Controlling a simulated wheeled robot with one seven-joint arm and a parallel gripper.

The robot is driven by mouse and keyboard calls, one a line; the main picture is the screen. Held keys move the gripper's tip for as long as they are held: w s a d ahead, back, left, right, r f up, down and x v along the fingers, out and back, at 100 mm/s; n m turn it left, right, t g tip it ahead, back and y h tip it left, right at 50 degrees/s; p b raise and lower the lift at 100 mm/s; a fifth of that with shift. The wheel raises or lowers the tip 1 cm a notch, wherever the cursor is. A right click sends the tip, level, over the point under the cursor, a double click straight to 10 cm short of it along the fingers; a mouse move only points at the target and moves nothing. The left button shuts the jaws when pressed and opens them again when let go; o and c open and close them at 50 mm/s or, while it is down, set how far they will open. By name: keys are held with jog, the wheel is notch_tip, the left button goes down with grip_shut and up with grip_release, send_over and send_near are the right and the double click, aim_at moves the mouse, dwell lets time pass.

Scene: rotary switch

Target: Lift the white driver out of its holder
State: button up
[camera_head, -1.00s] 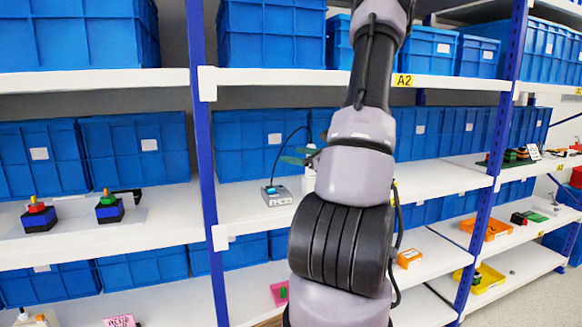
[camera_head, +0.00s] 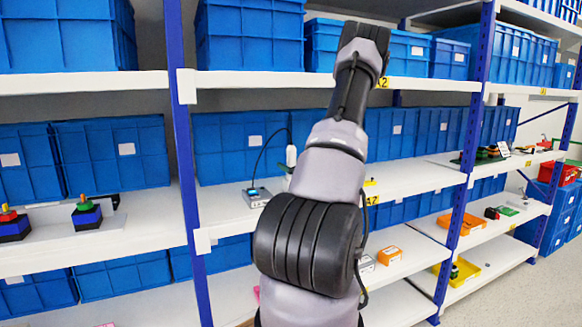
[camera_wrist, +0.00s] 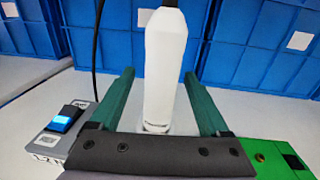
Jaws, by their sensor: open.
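The white driver (camera_wrist: 166,65) stands upright in the wrist view, with a dark cable at its top. It also shows in the head view (camera_head: 291,157), just left of my arm. My gripper (camera_wrist: 158,73) is open, with one green finger on each side of the driver. I see a gap at both fingers and no clear contact. The driver's lower end meets a small ring (camera_wrist: 157,128) just above the gripper's dark palm. The rest of its holder is hidden behind the palm.
A grey control box (camera_wrist: 68,125) with a lit blue display stands left of the gripper, also in the head view (camera_head: 256,196). A dark cable (camera_wrist: 97,50) rises near it. A green block (camera_wrist: 270,155) lies at right. Blue crates (camera_wrist: 235,45) line the shelf's back.

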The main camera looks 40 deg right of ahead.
jog(key=shift+w+d, duration=0.25)
jog(key=shift+w, duration=1.05)
grip_shut()
jog(key=shift+r, duration=0.2)
notch_tip(320, 180, up, 10)
jog(key=shift+f, duration=0.15)
jog(key=c, duration=0.7)
grip_release()
grip_shut()
